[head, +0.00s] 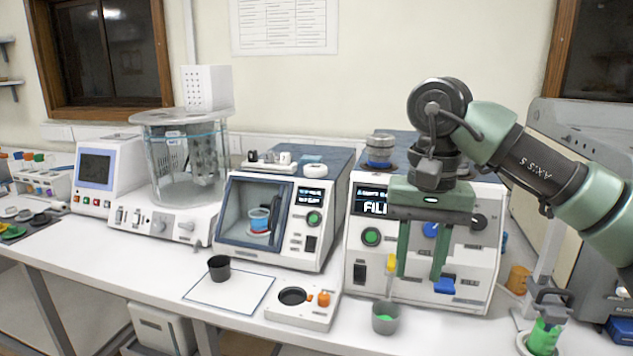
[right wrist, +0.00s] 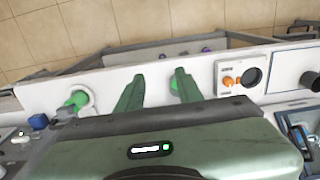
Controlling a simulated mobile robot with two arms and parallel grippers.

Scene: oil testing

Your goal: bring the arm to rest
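My right gripper (head: 421,278) comes in from the right in the head view and points down in front of the white filter machine (head: 465,262). Its two green fingers are apart with nothing between them. The fingers also show open in the right wrist view (right wrist: 157,90), over the bench front. A small grey cup (head: 385,318) with green contents stands on the bench just below and left of the fingers; I cannot tell whether a finger touches it. My left gripper is in neither view.
A black cup (head: 219,268) stands on a white mat (head: 228,292). A white plate with a round hole and orange knob (head: 303,312) lies beside it. A green-filled container (head: 543,337) stands at the right. Machines line the bench's back; its front strip has free room at the left.

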